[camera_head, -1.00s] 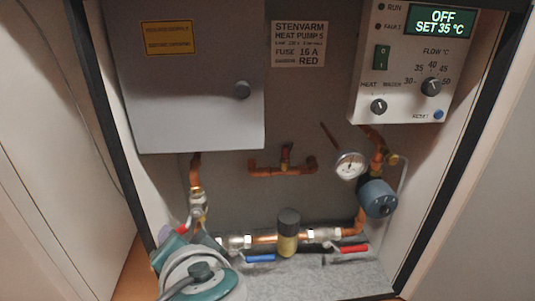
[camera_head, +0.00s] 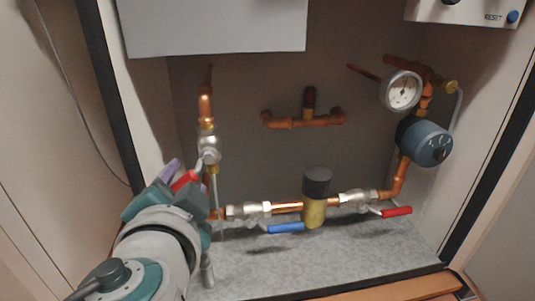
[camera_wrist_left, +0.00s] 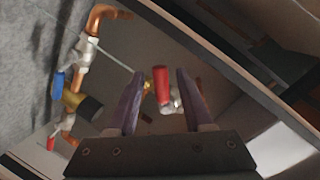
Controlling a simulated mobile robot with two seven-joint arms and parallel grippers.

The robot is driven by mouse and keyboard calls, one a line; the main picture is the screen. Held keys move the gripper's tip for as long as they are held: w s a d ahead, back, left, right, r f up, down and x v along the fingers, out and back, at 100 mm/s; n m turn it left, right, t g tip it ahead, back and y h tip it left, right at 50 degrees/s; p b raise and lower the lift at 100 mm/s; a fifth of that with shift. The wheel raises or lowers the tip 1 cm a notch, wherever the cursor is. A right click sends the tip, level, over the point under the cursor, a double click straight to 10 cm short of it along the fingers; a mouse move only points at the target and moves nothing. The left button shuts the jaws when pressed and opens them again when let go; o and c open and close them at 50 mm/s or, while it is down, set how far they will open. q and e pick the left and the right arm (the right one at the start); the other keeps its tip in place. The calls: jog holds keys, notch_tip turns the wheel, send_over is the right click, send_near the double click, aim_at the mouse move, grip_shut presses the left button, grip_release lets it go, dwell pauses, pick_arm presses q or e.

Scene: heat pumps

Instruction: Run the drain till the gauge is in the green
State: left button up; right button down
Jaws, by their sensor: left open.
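The round white pressure gauge (camera_head: 402,91) is at the upper right of the pipework in the head view. Its needle shows, but I cannot make out its colour zones. A valve (camera_head: 208,148) on the left copper pipe has a red lever (camera_head: 184,180), with a thin tube below it. My left gripper (camera_head: 176,178) is at this lever, partly hiding it. In the left wrist view my left gripper (camera_wrist_left: 159,76) is open, with the red lever (camera_wrist_left: 161,85) between its purple fingers. I cannot tell whether they touch it. My right gripper is not in view.
A blue-levered valve (camera_head: 286,228), a brass filter with a black cap (camera_head: 316,183) and a red-levered valve (camera_head: 396,211) line the lower pipe. A blue-grey pump (camera_head: 425,142) sits below the gauge. The grey cabinet floor (camera_head: 345,258) is clear in front.

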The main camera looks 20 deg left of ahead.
aim_at(186, 175)
pick_arm(q)
jog(key=b+x, duration=0.1)
jog(key=x, duration=0.2)
jog(key=shift+a+f, duration=0.1)
jog(key=shift+a, duration=0.15)
jog(key=shift+d, duration=0.1)
jog(key=shift+c, duration=0.4)
grip_shut()
